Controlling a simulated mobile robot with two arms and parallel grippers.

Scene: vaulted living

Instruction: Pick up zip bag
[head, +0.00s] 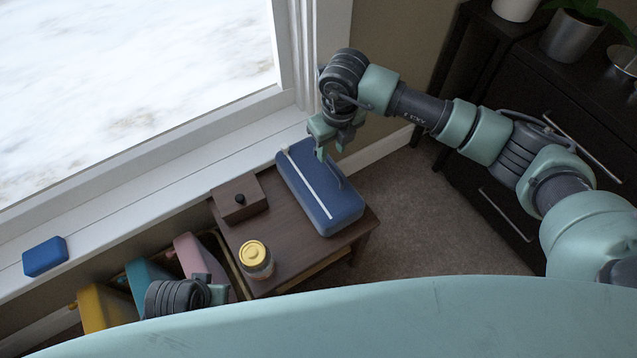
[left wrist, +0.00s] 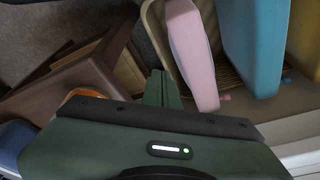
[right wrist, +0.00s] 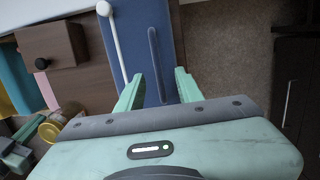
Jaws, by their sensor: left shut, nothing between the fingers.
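The zip bag (head: 318,200) is a blue, box-shaped case with a white zip strip along its top and a blue handle on one long side. It lies on a small dark wooden table (head: 288,270). My right gripper (head: 324,146) is over the far end of the bag, fingers pointing down. In the right wrist view the bag (right wrist: 133,50) lies beyond the open fingers (right wrist: 156,90), with the handle (right wrist: 156,62) in line with the gap. I cannot tell if they touch it. My left gripper (head: 215,288) is shut and empty, low beside the table; it also shows in the left wrist view (left wrist: 162,88).
A small wooden box (head: 238,205) with a dark knob and a jar with a yellow lid (head: 255,258) share the table. Pink (head: 190,255), teal (head: 147,280) and yellow (head: 103,306) items stand left of it. A blue block (head: 45,257) lies on the windowsill. A dark cabinet (head: 520,120) is right.

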